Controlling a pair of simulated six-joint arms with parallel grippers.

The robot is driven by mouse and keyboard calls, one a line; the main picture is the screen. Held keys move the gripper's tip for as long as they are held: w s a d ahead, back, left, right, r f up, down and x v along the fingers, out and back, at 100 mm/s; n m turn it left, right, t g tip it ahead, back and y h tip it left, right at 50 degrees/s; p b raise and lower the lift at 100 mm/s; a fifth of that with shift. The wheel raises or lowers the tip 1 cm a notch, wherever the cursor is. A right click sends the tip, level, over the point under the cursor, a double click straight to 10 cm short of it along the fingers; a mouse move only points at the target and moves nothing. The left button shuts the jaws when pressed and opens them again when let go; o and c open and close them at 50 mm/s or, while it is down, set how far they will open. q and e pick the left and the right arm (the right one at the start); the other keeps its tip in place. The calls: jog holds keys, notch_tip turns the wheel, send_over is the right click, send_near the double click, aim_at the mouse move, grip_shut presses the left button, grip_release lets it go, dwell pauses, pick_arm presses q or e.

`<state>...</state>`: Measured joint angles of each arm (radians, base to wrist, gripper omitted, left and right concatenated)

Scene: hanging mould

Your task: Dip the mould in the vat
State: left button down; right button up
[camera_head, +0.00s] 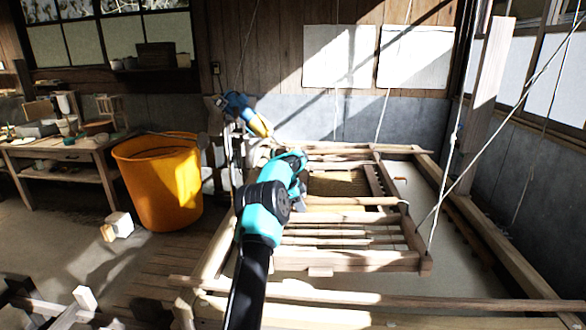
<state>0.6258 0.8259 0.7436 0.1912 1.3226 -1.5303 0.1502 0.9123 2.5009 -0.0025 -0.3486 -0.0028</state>
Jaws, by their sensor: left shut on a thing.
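The mould (345,261) is a slatted wooden frame with crossbars, hung from ropes. It lies over the vat (507,252), a large wooden-rimmed basin with a grey surface inside. I cannot tell whether the mould touches that surface. My left gripper (299,192) is at the mould's left side, at the end of my teal and black arm. It is shut on the mould's left edge; the fingers are mostly hidden by the arm. My right gripper is not in view.
An orange tub (158,185) stands left of the vat. A workbench (62,158) with small items is at the far left. A blue and yellow object (243,112) is behind the vat's far left corner. Ropes (446,190) and a wooden post (487,90) rise at the right.

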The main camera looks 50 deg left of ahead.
aim_at(302, 224)
pick_arm(q)
jog(key=shift+f, duration=4.4)
notch_tip(302, 224, down, 10)
jog(key=h, duration=0.1)
jog(key=shift+f+t, duration=0.2)
jog(key=shift+t, duration=0.2)
